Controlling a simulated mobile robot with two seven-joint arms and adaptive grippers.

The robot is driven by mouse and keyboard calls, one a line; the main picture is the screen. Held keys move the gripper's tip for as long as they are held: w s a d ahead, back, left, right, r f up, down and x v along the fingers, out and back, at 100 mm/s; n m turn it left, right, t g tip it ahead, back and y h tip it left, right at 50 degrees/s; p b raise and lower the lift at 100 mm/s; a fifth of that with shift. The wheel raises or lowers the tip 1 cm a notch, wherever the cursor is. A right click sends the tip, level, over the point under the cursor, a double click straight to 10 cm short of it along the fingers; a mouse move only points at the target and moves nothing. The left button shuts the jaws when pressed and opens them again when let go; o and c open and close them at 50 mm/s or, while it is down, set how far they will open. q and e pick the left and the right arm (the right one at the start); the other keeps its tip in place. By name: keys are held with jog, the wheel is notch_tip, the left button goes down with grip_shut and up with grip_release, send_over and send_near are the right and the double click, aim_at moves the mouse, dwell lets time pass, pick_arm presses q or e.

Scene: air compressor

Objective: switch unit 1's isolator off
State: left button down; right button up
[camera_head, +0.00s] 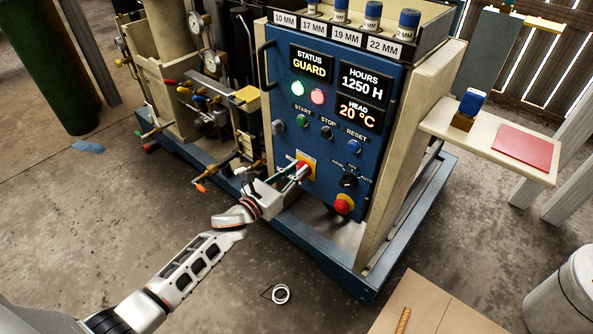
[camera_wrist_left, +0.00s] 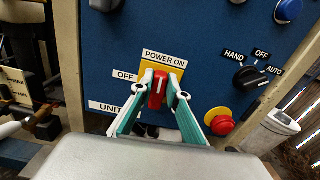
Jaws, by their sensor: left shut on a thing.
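The isolator has a red handle (camera_wrist_left: 158,88) on a yellow plate (camera_wrist_left: 149,68) on the blue control panel (camera_head: 291,137). In the left wrist view the handle stands roughly upright, its white line pointing towards the POWER ON label (camera_wrist_left: 165,58); the OFF label (camera_wrist_left: 125,76) is to its left. A partly hidden UNIT label (camera_wrist_left: 104,107) sits below left, its number covered. My left gripper (camera_wrist_left: 160,93) is shut on the red handle, one finger on each side. In the head view the left gripper (camera_head: 299,172) reaches the panel's lower left, hiding part of the isolator. My right gripper is not in view.
A red emergency button (camera_wrist_left: 220,121) and a HAND/OFF/AUTO selector (camera_head: 348,179) sit right of the isolator. Brass valves and pipes (camera_head: 222,172) stand left of the panel. A side shelf (camera_head: 470,140) juts out at right. Open floor (camera_head: 230,290) lies in front.

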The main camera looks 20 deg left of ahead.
pick_arm(q)
jog(key=n, duration=0.5)
jog(key=a+f+n, duration=0.1)
jog(key=n, duration=0.5)
jog(key=f+n, duration=0.1)
jog(key=n, duration=0.5)
jog(key=shift+w+a+p, duration=0.3)
jog(key=shift+a+p, duration=0.05)
jog(key=shift+p, duration=0.05)
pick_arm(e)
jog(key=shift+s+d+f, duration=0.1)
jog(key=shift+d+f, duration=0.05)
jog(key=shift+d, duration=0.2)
pick_arm(q)
jog(key=c, duration=2)
grip_release()
jog(key=shift+o, duration=0.2)
jog(key=shift+s, duration=0.15)
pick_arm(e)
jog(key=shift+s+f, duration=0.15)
pick_arm(q)
jog(key=v, duration=1.1)
jog(key=shift+s+a, duration=0.15)
jog(key=shift+s, duration=0.25)
